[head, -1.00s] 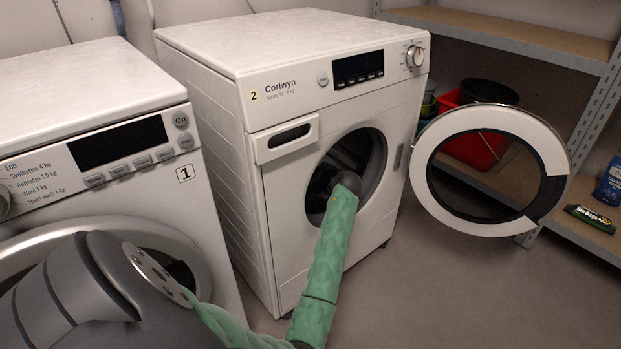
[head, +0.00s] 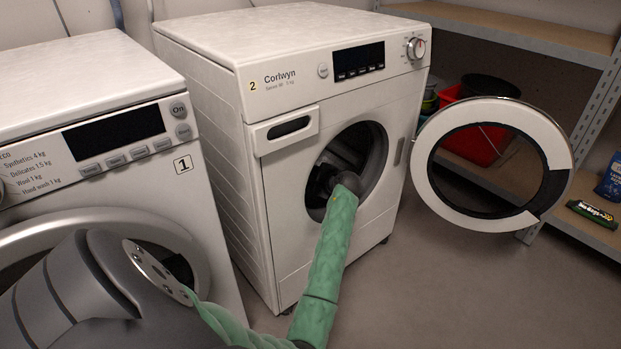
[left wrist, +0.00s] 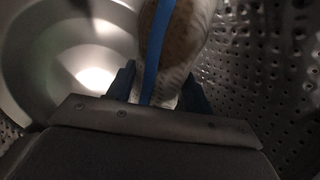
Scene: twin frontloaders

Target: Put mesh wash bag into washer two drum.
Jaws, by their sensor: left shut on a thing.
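Washer two (head: 230,130) is the white machine marked 2, with its round door (head: 428,165) swung open to the right. My left arm reaches into its drum opening (head: 376,150), and the gripper itself is hidden there in the head view. In the left wrist view my left gripper (left wrist: 157,90) is shut on the mesh wash bag (left wrist: 185,35), a pale, brownish bundle with a blue strap. The perforated metal drum wall (left wrist: 270,60) surrounds the bag and gripper. Whether the bag touches the drum is unclear. My right gripper is not in view.
Washer one (head: 90,60), marked 1, stands at the left. A metal shelf unit (head: 510,32) is at the right, holding a red container (head: 478,148), a dark green packet (head: 594,214) and a blue packet (head: 610,180). The floor before washer two is clear.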

